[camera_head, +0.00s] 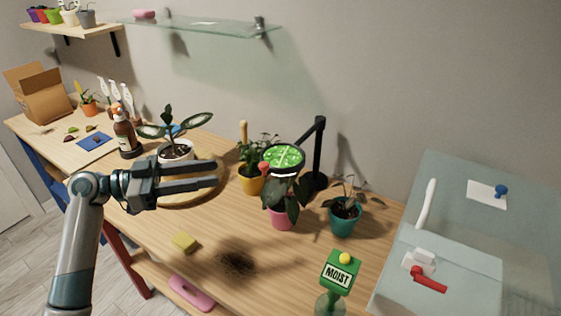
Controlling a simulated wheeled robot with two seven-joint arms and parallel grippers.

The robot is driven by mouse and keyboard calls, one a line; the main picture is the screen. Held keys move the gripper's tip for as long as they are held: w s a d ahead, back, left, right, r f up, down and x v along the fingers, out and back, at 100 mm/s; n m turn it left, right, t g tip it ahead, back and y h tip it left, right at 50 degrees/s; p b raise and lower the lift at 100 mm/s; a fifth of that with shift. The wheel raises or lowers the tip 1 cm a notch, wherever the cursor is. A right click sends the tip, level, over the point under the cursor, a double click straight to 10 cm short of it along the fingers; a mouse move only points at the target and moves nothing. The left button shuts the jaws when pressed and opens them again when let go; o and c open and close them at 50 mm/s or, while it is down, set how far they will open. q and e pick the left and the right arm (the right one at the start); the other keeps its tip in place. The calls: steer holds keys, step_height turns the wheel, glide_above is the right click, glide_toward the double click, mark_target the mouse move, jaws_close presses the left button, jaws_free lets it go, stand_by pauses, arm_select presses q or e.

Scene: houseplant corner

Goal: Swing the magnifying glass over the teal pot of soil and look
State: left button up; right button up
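The magnifying glass (282,158) is a round dark-rimmed lens on a black jointed stand (319,150). Its lens is over the plant in the pink pot (281,218) and shows bright green leaf. A red knob (263,168) is at the left of its rim. The teal pot (344,222) with dark soil and a small drooping plant stands to the right, apart from the lens. My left gripper (217,174) is open and empty, left of the red knob with a gap between. My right gripper is out of view.
A yellow pot (251,181) stands behind the lens. A white pot (176,151) on a round wooden board is behind my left gripper. A green MOIST sign (339,271), spilled soil (236,263) and a yellow sponge (186,242) are at the front. A glass shelf (205,28) hangs above.

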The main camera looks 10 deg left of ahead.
arm_select(q)
steer(key=p+x, duration=0.8)
steer(key=x, duration=0.9)
jaws_close()
